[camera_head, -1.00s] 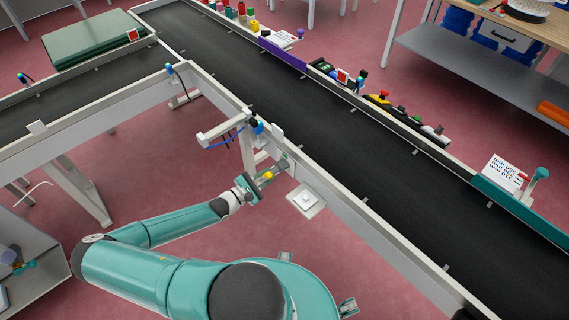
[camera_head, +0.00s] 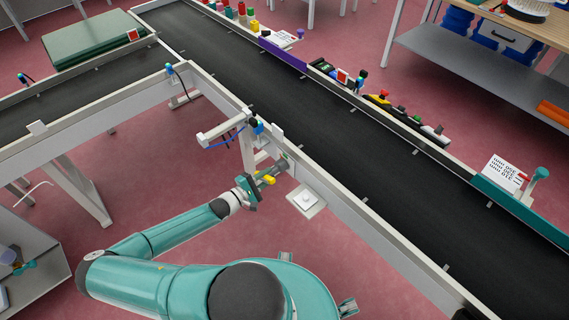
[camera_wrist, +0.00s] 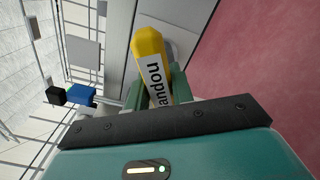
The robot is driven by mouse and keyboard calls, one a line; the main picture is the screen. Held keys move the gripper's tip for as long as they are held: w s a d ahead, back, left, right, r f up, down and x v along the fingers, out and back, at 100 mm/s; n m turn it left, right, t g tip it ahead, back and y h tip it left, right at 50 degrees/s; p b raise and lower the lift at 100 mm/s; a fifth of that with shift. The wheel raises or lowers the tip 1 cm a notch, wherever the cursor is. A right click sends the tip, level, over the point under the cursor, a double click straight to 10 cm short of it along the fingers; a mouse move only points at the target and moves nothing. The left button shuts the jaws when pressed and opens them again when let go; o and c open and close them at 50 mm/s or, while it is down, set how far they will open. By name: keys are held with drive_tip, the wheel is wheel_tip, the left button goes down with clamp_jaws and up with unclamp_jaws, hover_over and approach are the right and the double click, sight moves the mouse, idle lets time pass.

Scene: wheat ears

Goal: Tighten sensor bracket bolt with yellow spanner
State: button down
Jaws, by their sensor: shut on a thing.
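My gripper (camera_head: 262,180) is beside the near side rail of the conveyor and is shut on the yellow spanner (camera_head: 269,181). In the wrist view, the spanner's yellow end (camera_wrist: 149,44), with a white label with dark letters, stands up between my green fingers (camera_wrist: 155,92). A grey piece (camera_head: 283,164) lies between my gripper and the rail; I cannot tell whether it is the spanner's head or part of the bracket. A pale bracket arm (camera_head: 222,131) with a blue sensor (camera_head: 258,128) juts from the rail just above. The bolt cannot be made out.
A white plate with a round knob (camera_head: 306,199) is fixed to the rail, close to the right of my gripper. The black conveyor belt (camera_head: 330,140) runs behind the rail. Red floor (camera_head: 150,180) is open to the left.

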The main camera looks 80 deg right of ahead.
drive_tip(key=shift+m, duration=0.6)
drive_tip(key=shift+w+a, duration=0.1)
drive_tip(key=shift+v, duration=1.55)
drive_tip(key=shift+w+a, duration=0.1)
drive_tip(key=shift+a, duration=0.05)
drive_tip(key=shift+v, duration=1.85)
